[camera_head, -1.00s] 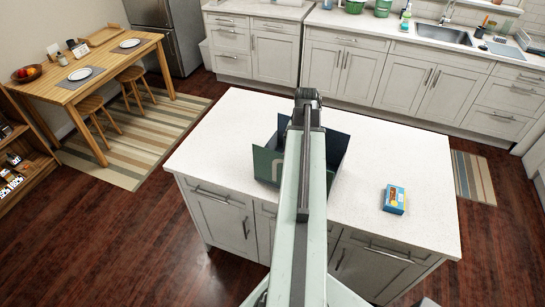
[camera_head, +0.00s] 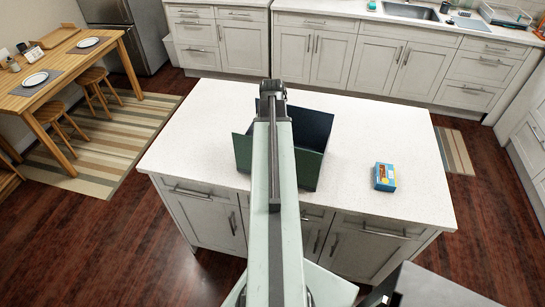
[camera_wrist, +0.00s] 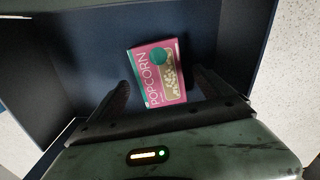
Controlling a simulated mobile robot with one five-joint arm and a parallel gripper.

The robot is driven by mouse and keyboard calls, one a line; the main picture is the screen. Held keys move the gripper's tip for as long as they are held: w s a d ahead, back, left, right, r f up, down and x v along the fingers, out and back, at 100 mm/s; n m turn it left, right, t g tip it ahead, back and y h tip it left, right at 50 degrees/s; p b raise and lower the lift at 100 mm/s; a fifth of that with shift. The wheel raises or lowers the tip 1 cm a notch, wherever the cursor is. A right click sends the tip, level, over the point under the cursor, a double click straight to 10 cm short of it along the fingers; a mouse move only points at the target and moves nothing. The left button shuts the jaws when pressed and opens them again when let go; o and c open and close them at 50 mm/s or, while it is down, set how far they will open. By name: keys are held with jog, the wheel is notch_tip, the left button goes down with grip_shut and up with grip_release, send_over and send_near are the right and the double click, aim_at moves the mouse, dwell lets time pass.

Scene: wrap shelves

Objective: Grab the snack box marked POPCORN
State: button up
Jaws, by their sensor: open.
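The snack box marked POPCORN (camera_wrist: 157,73) is pink with a teal edge and a picture of popcorn. In the wrist view it lies inside a dark blue open box (camera_wrist: 85,50), tilted a little, lettering towards the camera. My gripper (camera_wrist: 163,92) is open, its two fingers to the left and right of the popcorn box's lower part; I cannot tell how far above it they are. In the head view the open box (camera_head: 311,133) stands on the white island, and my arm covers part of it. The popcorn box is hidden there.
A blue box with an orange picture (camera_head: 384,177) stands on the island top (camera_head: 400,130), right of the open box. The open box's walls and flaps rise around the popcorn box. The island top is otherwise clear. A wooden table (camera_head: 70,65) with plates stands at left.

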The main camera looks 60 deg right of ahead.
notch_tip(320, 180, down, 3)
jog(key=shift+f+b, duration=0.1)
jog(key=shift+b, duration=0.8)
jog(key=shift+r, duration=0.25)
jog(key=c, duration=1.5)
notch_tip(320, 180, up, 10)
jog(key=p, duration=1)
jog(key=shift+r+p, duration=0.15)
jog(key=shift+p, duration=0.2)
jog(key=shift+c, duration=0.2)
